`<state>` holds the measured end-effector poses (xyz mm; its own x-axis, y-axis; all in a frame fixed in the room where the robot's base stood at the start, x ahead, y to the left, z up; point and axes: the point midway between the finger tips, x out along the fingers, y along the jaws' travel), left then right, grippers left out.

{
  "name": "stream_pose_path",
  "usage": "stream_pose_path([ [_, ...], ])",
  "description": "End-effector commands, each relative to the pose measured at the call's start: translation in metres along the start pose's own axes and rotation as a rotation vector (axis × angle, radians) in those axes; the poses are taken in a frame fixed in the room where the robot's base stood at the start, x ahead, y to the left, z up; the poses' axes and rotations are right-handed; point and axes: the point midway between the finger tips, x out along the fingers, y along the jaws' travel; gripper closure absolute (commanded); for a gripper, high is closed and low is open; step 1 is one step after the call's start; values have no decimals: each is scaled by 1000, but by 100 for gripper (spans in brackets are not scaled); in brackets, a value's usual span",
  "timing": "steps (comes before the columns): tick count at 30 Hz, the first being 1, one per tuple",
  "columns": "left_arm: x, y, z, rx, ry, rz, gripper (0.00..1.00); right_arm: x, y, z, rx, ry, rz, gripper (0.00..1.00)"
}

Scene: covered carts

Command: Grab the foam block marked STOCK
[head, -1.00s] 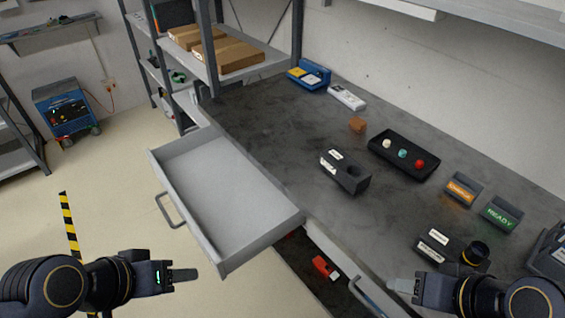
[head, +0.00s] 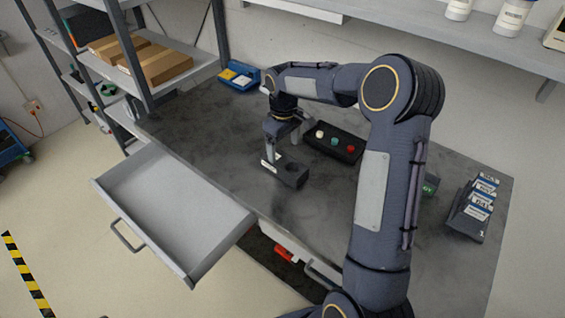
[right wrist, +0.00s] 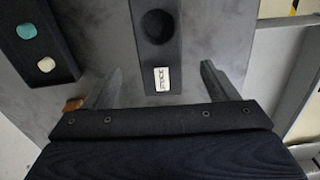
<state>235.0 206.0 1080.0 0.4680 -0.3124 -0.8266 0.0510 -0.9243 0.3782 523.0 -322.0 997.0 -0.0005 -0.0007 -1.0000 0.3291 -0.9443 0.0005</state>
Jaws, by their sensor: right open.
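The foam block is a dark grey bar on the workbench in the head view (head: 290,176), with a round hollow in its top and a white label at one end. It also shows in the right wrist view (right wrist: 155,52), where the small label looks like STOCK. My right gripper (head: 284,150) points down over the label end of the block. In the right wrist view the right gripper (right wrist: 158,72) is open, with one finger on each side of the block and gaps between. My left gripper is out of view.
A black tray (head: 318,143) with white, teal and red pieces lies behind the block. An open grey drawer (head: 190,185) juts out at the left. A brown piece (right wrist: 73,104) sits near one finger. A rack of labelled items (head: 470,212) stands at the right.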

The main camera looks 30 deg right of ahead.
Motion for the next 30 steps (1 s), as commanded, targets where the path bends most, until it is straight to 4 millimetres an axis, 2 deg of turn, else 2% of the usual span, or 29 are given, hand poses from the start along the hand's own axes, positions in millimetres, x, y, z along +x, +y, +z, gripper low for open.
stream_pose_path([
  [8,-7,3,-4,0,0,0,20,31,0,-1,-1,-3,-3,20],
  [15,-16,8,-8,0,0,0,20,66,0,-3,-2,-3,-2,20],
  [24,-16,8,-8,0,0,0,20,74,0,-4,0,0,0,20],
  [25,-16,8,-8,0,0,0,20,74,0,-4,0,0,0,21],
  [30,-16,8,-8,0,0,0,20,74,0,-4,0,0,0,44],
])
